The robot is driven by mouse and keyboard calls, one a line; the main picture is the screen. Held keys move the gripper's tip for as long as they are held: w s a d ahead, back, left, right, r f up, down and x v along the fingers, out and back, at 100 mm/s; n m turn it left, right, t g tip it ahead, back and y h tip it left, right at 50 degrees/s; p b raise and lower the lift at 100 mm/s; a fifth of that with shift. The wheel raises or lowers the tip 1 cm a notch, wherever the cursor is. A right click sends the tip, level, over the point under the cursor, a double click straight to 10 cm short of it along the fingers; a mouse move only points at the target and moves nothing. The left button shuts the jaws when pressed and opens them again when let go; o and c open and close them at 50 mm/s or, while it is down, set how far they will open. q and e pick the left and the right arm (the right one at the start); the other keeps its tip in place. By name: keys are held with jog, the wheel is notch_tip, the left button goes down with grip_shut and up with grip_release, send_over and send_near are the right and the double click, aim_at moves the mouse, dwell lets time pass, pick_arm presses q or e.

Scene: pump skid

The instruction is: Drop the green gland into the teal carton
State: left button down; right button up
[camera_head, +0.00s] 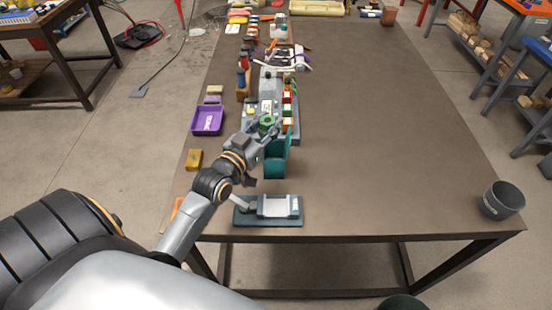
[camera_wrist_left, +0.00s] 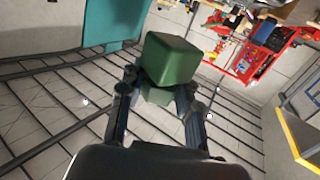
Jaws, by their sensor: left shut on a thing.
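My left gripper (camera_head: 268,129) is shut on the green gland (camera_head: 267,119), above the table near the skid. In the left wrist view the gland (camera_wrist_left: 168,60) shows as a dark green block between the two fingers of the gripper (camera_wrist_left: 160,95). The teal carton (camera_head: 275,166) stands on the table just below and beside the gripper, partly hidden by it. In the left wrist view a teal surface of the carton (camera_wrist_left: 115,18) is at the upper left, apart from the gland. The inside of the carton is not clearly visible. My right gripper is not in view.
A grey fixture (camera_head: 268,221) lies near the table's front edge. A purple tray (camera_head: 207,121) and a yellow block (camera_head: 194,160) are to the left. A dark cup (camera_head: 503,200) stands at the front right corner. The right half of the table (camera_head: 390,140) is mostly clear.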

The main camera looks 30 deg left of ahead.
pick_arm(q)
jog(key=c, duration=0.8)
grip_release()
jog(key=shift+c, duration=0.2)
jog(key=shift+s, duration=0.6)
jog(key=s, duration=1.1)
jog(key=shift+d, duration=0.15)
